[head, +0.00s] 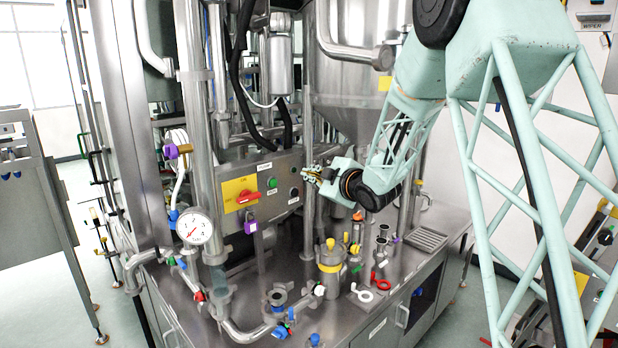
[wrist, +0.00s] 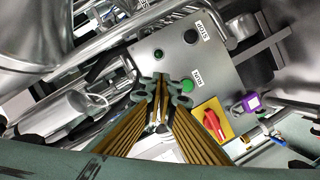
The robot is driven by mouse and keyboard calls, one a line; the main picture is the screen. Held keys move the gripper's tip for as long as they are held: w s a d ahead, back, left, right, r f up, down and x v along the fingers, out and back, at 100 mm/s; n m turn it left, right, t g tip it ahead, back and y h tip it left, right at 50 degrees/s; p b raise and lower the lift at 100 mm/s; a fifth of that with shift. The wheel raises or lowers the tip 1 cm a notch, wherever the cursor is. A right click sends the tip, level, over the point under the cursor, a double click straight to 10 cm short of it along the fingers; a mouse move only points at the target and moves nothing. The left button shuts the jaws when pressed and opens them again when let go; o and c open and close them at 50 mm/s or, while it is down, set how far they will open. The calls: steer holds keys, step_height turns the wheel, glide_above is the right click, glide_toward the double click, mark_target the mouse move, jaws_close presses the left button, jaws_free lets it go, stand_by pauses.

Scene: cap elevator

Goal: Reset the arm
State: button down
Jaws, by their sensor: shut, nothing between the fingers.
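My gripper (head: 314,175) is in front of the steel control panel (head: 262,205) in the head view, at the end of my pale green arm. In the wrist view my gripper (wrist: 160,92) points towards the panel, its fingers together with nothing between them. The panel (wrist: 215,80) carries a green button (wrist: 187,85), a black knob (wrist: 191,36) and a red switch on a yellow plate (wrist: 212,122). The fingertips overlap the panel's lower edge in the wrist view; I cannot tell whether they touch it.
Below my gripper a steel bench holds a yellow-lidded vessel (head: 330,262), red and white clamps and several fittings. A pressure gauge (head: 194,228) stands at the left. Vertical pipes and a large steel tank (head: 350,60) are close around my arm. The floor at left is open.

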steer(key=s+d+r+m+g+h, duration=0.1)
steer(key=s+d+r+m+h, duration=0.5)
steer(key=s+d, duration=0.5)
steer(key=s+d+r+m+g+h+b, duration=0.15)
steer(key=s+d, duration=0.25)
steer(key=s, duration=0.4)
steer(key=s+d+r+m+g+h, duration=0.15)
steer(key=s+d, duration=0.25)
steer(key=s, duration=0.5)
steer(key=s+f+m+g, duration=0.2)
steer(key=s+f, duration=0.1)
steer(key=s, duration=1.2)
steer(key=s+d+f+m+g+b, duration=0.1)
steer(key=s+f+m+g, duration=0.1)
steer(key=s, duration=1.3)
steer(key=s+d+f+m+g, duration=0.1)
steer(key=s+f+m, duration=0.2)
steer(key=s, duration=1.2)
steer(key=shift+f+m+g+y, duration=0.35)
steer(key=shift+m+g+y, duration=0.05)
steer(key=shift+m, duration=0.1)
